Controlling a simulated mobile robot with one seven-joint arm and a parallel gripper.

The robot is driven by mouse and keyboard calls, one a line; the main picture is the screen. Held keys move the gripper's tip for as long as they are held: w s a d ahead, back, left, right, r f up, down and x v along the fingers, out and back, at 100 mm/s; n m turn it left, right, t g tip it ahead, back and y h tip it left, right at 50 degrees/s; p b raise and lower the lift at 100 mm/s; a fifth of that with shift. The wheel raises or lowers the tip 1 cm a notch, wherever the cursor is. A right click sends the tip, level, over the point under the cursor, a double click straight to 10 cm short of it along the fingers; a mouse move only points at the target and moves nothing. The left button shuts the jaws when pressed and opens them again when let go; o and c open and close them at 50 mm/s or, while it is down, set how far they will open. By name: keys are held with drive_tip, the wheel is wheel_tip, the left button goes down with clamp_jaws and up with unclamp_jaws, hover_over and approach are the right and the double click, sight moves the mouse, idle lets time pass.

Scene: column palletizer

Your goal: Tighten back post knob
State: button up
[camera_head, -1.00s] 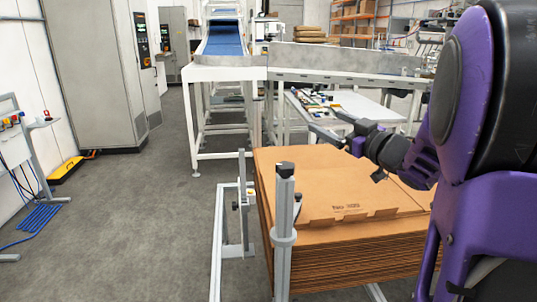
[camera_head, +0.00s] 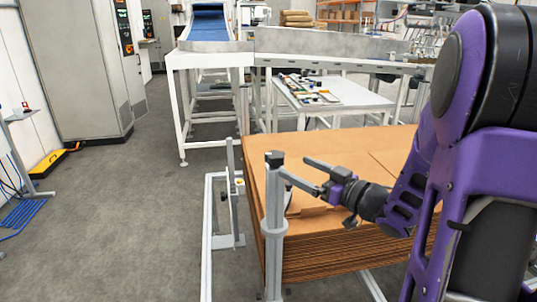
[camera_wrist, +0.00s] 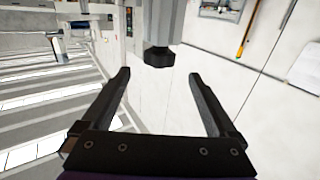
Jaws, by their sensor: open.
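A near grey post (camera_head: 273,215) with a black cap (camera_head: 274,158) stands upright at the front left corner of the cardboard stack. A thinner post (camera_head: 231,165) stands farther back, with a small dark and yellow fitting (camera_head: 239,182) on it. My gripper (camera_head: 297,168) is open and empty, its two fingers pointing left toward the top of the near post. In the wrist view my gripper (camera_wrist: 158,75) has a black, knob-like end (camera_wrist: 158,56) of a grey post (camera_wrist: 158,20) ahead between the fingertips. Whether it touches a finger I cannot tell.
The cardboard stack (camera_head: 330,262) lies right of the posts, under my forearm. A white table (camera_head: 335,95) with small parts and a blue conveyor (camera_head: 208,24) stand behind. A grey cabinet (camera_head: 75,70) stands farther back.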

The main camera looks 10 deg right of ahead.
sight(269, 154)
drive_tip(key=x, duration=1.1)
drive_tip(key=c, duration=1.4)
drive_tip(key=shift+o, duration=0.2)
